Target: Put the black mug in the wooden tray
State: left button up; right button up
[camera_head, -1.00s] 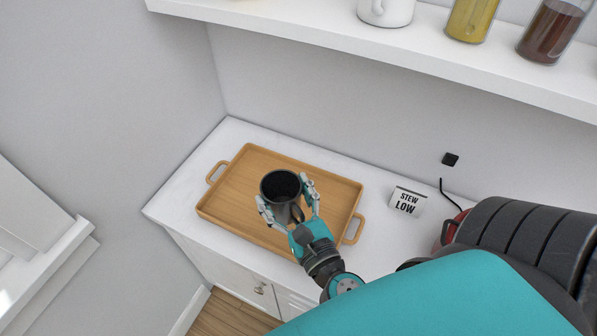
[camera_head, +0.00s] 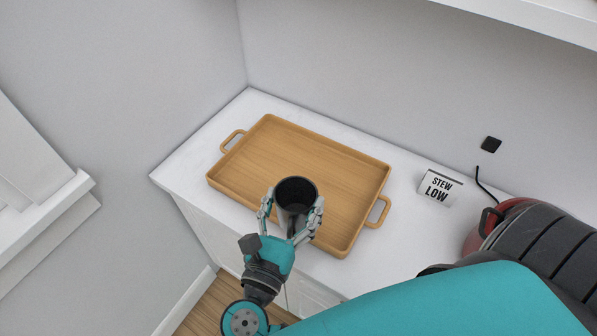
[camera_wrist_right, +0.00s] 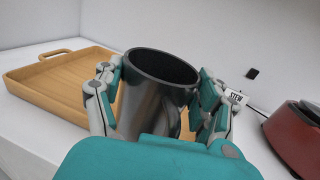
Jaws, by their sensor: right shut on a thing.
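The black mug (camera_head: 296,192) is held upright in my right gripper (camera_head: 291,212), whose fingers are closed around its two sides. In the head view it shows over the front part of the wooden tray (camera_head: 346,150). The right wrist view shows the mug (camera_wrist_right: 155,95) between the fingers, with the tray (camera_wrist_right: 62,68) behind it to the left. I cannot tell how high the mug's base is, as the fingers and mug body hide it. The tray is otherwise empty and lies on the white counter. My left gripper is not in view.
A small "STEW LOW" sign (camera_head: 440,187) stands right of the tray. A red appliance (camera_wrist_right: 296,136) is further right on the counter. A wall shelf (camera_head: 540,17) runs above at the upper right. The left wall is close to the tray.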

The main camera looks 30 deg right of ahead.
jog(key=w+d+f, duration=0.1)
jog(key=w+d, duration=0.1)
jog(key=w, duration=0.2)
jog(key=w+d+f, duration=0.2)
jog(key=w+d, duration=0.1)
jog(key=w, duration=0.1)
jog(key=w+d+f, duration=0.2)
jog(key=w, duration=0.2)
jog(key=shift+w+d+b, duration=0.2)
jog(key=shift+d+b, duration=0.05)
jog(key=shift+b, duration=0.05)
jog(key=shift+r, duration=0.1)
jog(key=o, duration=1.4)
jog(key=shift+o, duration=0.2)
